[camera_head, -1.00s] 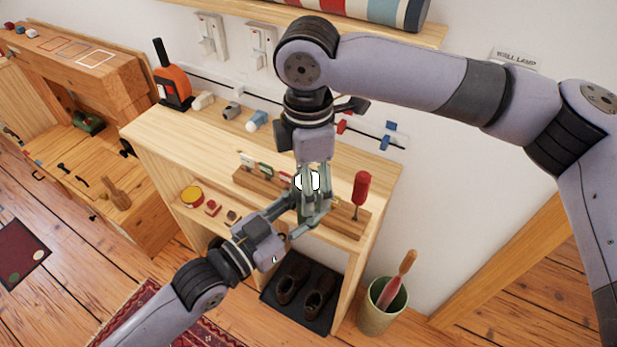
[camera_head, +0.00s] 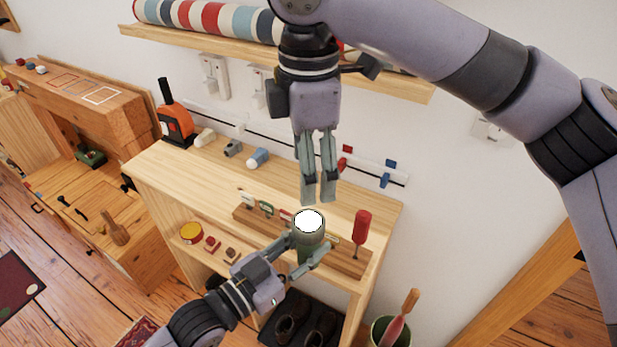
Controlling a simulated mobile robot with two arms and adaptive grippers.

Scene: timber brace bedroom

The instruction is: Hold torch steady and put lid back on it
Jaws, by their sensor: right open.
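The torch (camera_head: 309,238) is a grey-green cylinder standing upright above the shelf unit's front edge, with a bright white round top. I cannot tell whether that top is the lid or a lit end; no separate lid shows. My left gripper (camera_head: 305,254) comes in from the lower left, with its fingers around the torch's body. My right gripper (camera_head: 319,200) points straight down just above the torch's top. Its fingers are slightly apart, with nothing visible between them.
The wooden shelf unit (camera_head: 180,172) carries a rack (camera_head: 350,262) with a red-handled screwdriver (camera_head: 361,228). An orange-black device (camera_head: 175,120) stands at its back left. A wall shelf (camera_head: 165,38) with a striped roll is above. A bin (camera_head: 378,330) stands at lower right.

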